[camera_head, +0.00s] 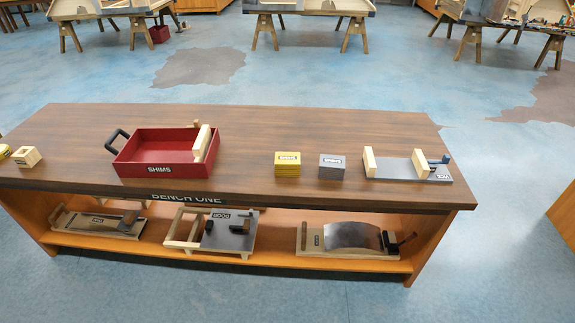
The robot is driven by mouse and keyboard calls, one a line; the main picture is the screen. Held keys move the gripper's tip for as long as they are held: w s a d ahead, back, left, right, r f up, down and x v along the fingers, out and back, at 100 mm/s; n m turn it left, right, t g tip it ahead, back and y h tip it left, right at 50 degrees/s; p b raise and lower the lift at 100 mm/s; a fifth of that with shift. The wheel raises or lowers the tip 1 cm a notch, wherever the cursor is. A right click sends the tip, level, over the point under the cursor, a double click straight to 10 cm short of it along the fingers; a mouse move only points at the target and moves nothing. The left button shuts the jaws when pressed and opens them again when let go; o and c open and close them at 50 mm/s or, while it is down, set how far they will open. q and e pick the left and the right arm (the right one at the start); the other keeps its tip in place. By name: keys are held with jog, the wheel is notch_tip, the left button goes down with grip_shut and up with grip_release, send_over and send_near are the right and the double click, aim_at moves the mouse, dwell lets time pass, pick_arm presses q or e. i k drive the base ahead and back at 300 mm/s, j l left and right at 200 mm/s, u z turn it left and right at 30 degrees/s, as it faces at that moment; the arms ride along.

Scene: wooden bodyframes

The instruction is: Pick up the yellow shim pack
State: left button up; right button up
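The yellow shim pack (287,164) is a small yellow block with a dark-framed label. It stands on the wooden bench top (310,130), near the front edge and right of the middle. A similar grey shim pack (332,167) stands just to its right, with a small gap between them. Neither of my grippers shows in the head view.
A red tray labelled SHIMS (160,150) with a black handle sits to the left. A small wooden block (27,157) is at the far left. A grey fixture (405,166) with wooden uprights sits at the right. The lower shelf (275,259) holds several fixtures.

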aim_at(286, 164)
jog(key=u, duration=0.45)
jog(key=l+u, duration=0.2)
jog(key=u, duration=0.2)
jog(key=i+l+u, duration=0.1)
jog(key=l+u, duration=0.15)
jog(key=u, duration=0.2)
jog(key=l+u, duration=0.25)
jog(key=u, duration=0.15)
jog(key=l+u, duration=0.15)
jog(key=l, duration=0.2)
jog(key=k+l+u, duration=0.2)
jog(key=l, duration=0.15)
jog(key=l+u, duration=0.15)
jog(key=l, duration=0.2)
jog(key=k+l, duration=0.1)
jog(key=l, duration=0.3)
jog(key=l+u, duration=0.1)
jog(key=l, duration=0.25)
jog(key=k+l, duration=0.15)
jog(key=l, duration=0.2)
jog(key=i+l, duration=0.15)
jog(key=l, duration=0.2)
jog(key=i+l, duration=0.1)
jog(key=l, duration=0.3)
jog(key=j+u, duration=0.05)
